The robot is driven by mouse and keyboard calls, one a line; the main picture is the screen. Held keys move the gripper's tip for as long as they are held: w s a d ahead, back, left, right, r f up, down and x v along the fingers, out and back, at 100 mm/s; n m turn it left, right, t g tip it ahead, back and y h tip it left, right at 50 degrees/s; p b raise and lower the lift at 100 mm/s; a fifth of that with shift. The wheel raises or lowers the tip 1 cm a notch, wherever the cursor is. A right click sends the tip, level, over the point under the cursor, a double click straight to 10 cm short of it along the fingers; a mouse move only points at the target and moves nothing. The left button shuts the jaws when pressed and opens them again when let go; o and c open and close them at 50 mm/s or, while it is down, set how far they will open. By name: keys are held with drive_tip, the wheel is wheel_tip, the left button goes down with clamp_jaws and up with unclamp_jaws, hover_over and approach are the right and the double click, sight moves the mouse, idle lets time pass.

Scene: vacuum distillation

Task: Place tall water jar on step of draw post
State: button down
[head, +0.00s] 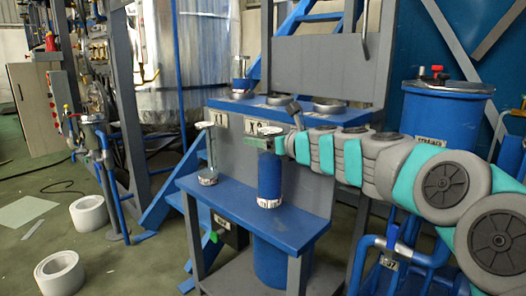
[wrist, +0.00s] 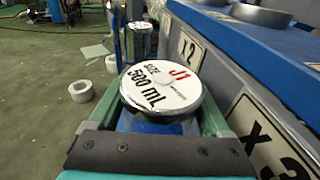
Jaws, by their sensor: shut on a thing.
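The tall water jar (head: 270,178) is a blue cylinder with a white lid. In the wrist view its lid (wrist: 160,88) reads J1, size 500 mL. My gripper (head: 264,143) reaches in from the right and is shut around the jar's upper part. The jar is upright over the step (head: 305,222) of the draw post, a blue shelf below the upper ledge. Its base appears at or just above the step; I cannot tell whether it touches. The grey back panel (head: 228,148) carries X labels; X2 (wrist: 187,47) and X3 (wrist: 267,138) show in the wrist view.
A clear, white-lidded vessel (head: 207,152) stands on the step's left end. The upper ledge (head: 228,103) bears grey rings. A blue tank (head: 440,110) stands at right. White rolls (head: 89,213) lie on the floor at left. The step's right part is bare.

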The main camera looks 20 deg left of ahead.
drive_tip(key=shift+f+b, duration=0.55)
drive_tip(key=shift+f, duration=1)
unclamp_jaws()
drive_tip(key=p+v, duration=0.2)
drive_tip(key=v, duration=1)
